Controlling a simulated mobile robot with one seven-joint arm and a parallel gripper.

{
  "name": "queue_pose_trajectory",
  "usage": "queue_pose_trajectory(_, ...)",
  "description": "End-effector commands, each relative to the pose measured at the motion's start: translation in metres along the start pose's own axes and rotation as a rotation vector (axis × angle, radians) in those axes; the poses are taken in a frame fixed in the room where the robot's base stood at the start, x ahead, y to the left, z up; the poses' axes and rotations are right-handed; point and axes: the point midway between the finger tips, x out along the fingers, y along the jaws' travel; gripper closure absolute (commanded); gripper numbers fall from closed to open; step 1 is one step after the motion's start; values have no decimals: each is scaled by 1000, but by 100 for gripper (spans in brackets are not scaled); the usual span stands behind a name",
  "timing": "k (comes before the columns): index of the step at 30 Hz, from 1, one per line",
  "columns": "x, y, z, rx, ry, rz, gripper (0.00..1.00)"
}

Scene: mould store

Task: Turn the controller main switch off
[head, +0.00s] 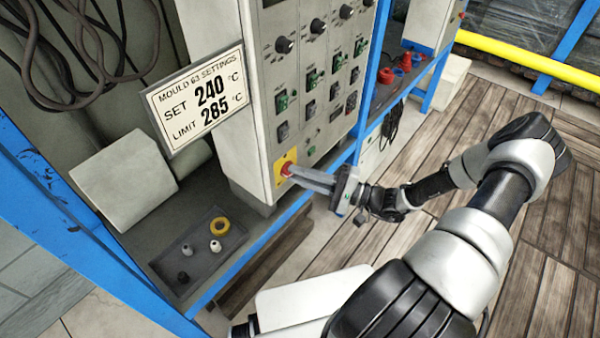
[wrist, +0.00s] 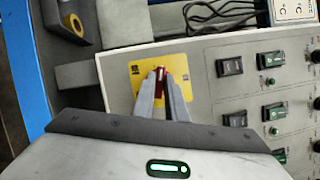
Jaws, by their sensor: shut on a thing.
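The controller (head: 240,120) is a tall grey cabinet with knobs and rocker switches on its front. Its main switch (head: 286,169) is a red knob on a yellow plate at the lower corner of that front. My gripper (head: 293,171) reaches it from the right, its fingers shut on the red knob. In the wrist view the yellow plate (wrist: 201,82) lies behind my two grey fingers (wrist: 162,82). A strip of the red knob (wrist: 161,78) with a pale mark shows between the fingertips. The fingers hide the rest of the knob.
A sign (head: 197,100) reading set 240, limit 285 hangs on the cabinet's left side. A dark tray (head: 185,285) with a yellow ring (head: 219,226) and small knobs lies on the shelf below. Blue posts frame the rack. Wooden floor (head: 555,220) is open to the right.

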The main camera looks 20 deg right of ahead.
Motion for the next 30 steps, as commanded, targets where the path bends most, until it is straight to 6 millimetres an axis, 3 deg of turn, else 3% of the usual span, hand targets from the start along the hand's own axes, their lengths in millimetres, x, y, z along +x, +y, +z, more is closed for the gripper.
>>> queue_pose_trajectory(12,-1,-2,0,-237,2,99,100)
queue_pose_trajectory(30,0,-1,0,-300,1,125,100)
